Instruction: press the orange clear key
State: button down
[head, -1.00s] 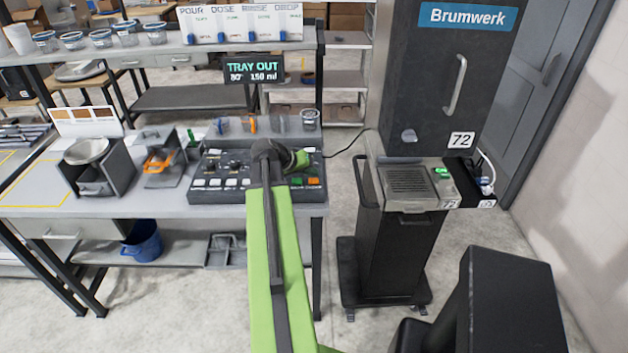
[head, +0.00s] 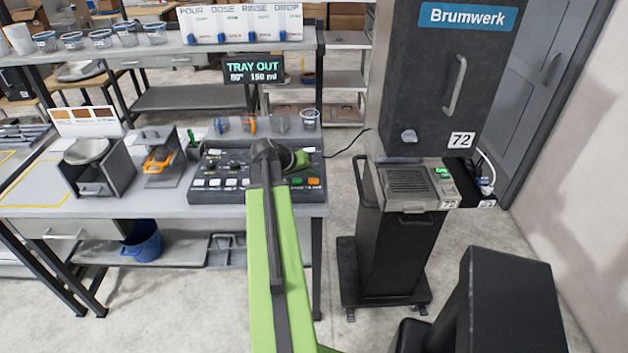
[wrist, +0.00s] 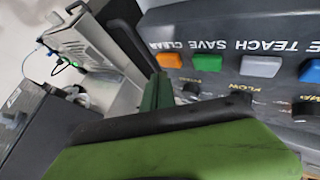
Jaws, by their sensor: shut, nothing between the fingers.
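The orange clear key (head: 314,181) is at the front right corner of the dark control panel (head: 225,197). In the wrist view the orange key (wrist: 166,60) appears upside down beside its CLEAR lettering, next to the green key (wrist: 207,62). My gripper (wrist: 157,80) is shut and empty. Its dark green fingertips show just below the orange key in the wrist view; I cannot tell how high they are above the panel. In the head view my gripper (head: 301,159) is over the right part of the panel, behind the key, with its tips partly hidden.
A white key (wrist: 260,66), a blue key (wrist: 310,70) and black knobs (wrist: 191,91) are close by. Several cups stand behind the panel. The Brumwerk machine (head: 415,100) stands to the right, past a floor gap. A display (head: 253,69) reads TRAY OUT.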

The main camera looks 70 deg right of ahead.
aim_at(312, 181)
jog(key=shift+f+b, duration=0.45)
jog(key=shift+f+b, duration=0.45)
dwell(0.7)
dwell(0.3)
jog(key=shift+r+p, duration=0.9)
notch_tip(312, 181, up, 5)
jog(key=p, duration=0.5)
jog(key=shift+r, duration=0.1)
